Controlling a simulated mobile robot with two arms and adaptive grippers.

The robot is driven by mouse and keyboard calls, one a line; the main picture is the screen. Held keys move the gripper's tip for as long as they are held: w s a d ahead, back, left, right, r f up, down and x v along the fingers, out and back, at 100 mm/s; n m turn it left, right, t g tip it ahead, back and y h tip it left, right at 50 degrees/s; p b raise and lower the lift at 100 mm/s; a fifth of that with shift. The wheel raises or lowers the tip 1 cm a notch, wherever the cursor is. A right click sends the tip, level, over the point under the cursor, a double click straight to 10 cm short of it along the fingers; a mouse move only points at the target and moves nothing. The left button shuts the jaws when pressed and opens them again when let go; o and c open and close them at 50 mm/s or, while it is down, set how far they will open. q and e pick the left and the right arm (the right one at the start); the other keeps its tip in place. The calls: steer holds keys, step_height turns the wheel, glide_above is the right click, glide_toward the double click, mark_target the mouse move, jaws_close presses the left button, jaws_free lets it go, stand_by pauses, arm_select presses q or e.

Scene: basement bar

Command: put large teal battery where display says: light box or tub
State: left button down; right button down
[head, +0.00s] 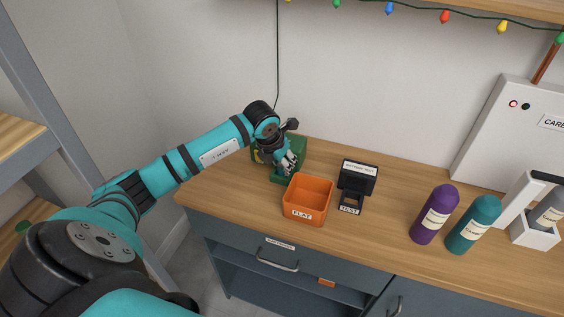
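My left gripper (287,163) reaches in from the left over a green box (299,146) at the back left of the counter. Its fingers point down at the box, and the arm hides part of it. I cannot tell whether the fingers are open or hold anything. No large teal battery can be made out. An orange open tub (307,204) labelled FLAT stands just in front of the green box. Right of it is a black battery tester (358,178) with a TEST label at its base; its screen looks dark, with no readable word. My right gripper is out of view.
A purple bottle (434,214) and a teal bottle (473,224) stand on the right of the wooden counter (385,243). A white holder (535,236) with a grey bottle and a white panel (508,130) are farther right. The counter between tester and purple bottle is clear.

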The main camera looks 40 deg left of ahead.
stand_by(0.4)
arm_select(q)
steer(key=c, duration=0.9)
jaws_free()
steer(key=v, duration=1.2)
